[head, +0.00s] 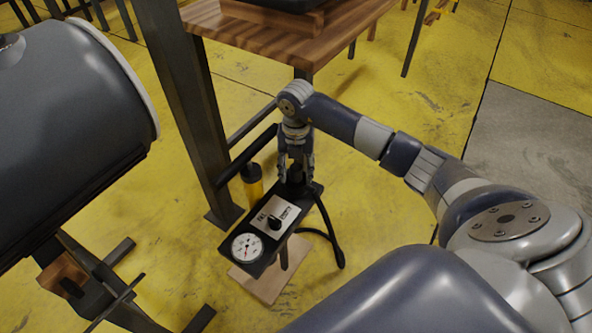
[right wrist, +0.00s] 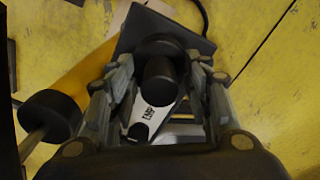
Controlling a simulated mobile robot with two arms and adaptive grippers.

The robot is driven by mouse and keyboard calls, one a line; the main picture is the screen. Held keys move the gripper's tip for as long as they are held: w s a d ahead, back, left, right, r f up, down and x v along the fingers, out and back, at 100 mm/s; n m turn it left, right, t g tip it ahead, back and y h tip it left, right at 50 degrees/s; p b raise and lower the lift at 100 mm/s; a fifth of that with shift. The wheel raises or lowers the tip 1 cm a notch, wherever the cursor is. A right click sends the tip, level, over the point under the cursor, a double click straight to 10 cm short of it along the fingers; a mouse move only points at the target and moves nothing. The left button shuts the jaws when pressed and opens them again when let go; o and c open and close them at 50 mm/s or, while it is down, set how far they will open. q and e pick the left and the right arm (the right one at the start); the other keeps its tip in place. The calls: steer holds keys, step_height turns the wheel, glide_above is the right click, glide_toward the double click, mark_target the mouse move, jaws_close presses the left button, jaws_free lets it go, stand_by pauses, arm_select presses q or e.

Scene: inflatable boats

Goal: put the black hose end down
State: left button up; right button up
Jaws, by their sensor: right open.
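The black hose end (right wrist: 160,80) shows in the right wrist view as a dark upright cylinder at the far end of a black panel (head: 237,256). My right gripper (head: 296,168) is open, with one finger on each side of the hose end. In the right wrist view the gripper (right wrist: 160,72) shows a gap on the right side; contact on the left is hard to tell. In the head view the fingers largely hide the hose end. A black hose (head: 331,230) hangs from the panel's right side towards the floor. My left gripper is not in view.
The panel carries a round white gauge (head: 247,247) and a black knob (head: 274,222) on a pale plate. A wooden table (head: 270,45) with dark legs is behind; a big grey drum (head: 70,110) is left.

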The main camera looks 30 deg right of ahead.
step_height(320, 180, up, 8)
steer(key=shift+f+p, duration=0.25)
steer(key=shift+p, duration=0.6)
step_height(320, 180, up, 3)
steer(key=shift+f, duration=0.1)
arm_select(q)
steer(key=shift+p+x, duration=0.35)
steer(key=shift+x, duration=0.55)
arm_select(e)
steer(key=shift+r, duration=0.8)
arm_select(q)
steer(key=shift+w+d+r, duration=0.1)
